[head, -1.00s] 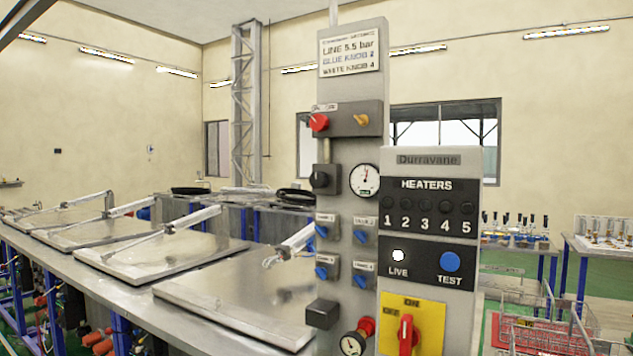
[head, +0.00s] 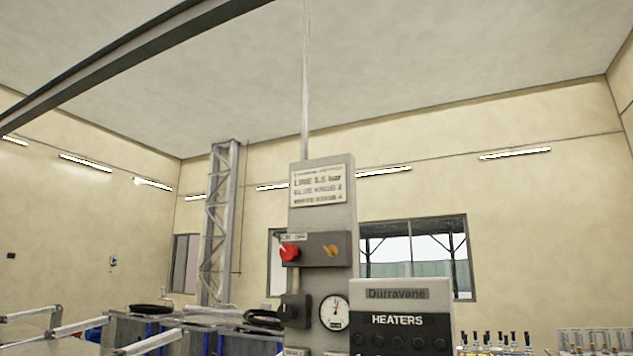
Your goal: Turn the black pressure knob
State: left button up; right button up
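The black pressure knob (head: 290,310) sits on a dark block on the left side of the tall grey pneumatic panel (head: 322,195), low in the head view. A round white gauge (head: 335,312) is just to its right. Above them a dark box carries a red knob (head: 289,252) and a small orange-yellow knob (head: 331,250). Neither of my grippers is in view.
A grey heater panel (head: 397,294) marked "Durravane" and "HEATERS" stands right of the pneumatic panel, cut off below. Lid arms (head: 150,342) and black rings (head: 151,309) show at lower left. Bottles (head: 497,340) stand at lower right. A beam (head: 150,55) crosses the upper left.

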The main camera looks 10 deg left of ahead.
aim_at(287, 311)
jog(key=i+j, duration=0.15)
jog(key=i, duration=0.25)
jog(key=i+j+z, duration=0.1)
jog(key=i, duration=0.3)
jog(key=i+j, duration=0.25)
jog(key=i, duration=0.15)
jog(key=z, duration=0.05)
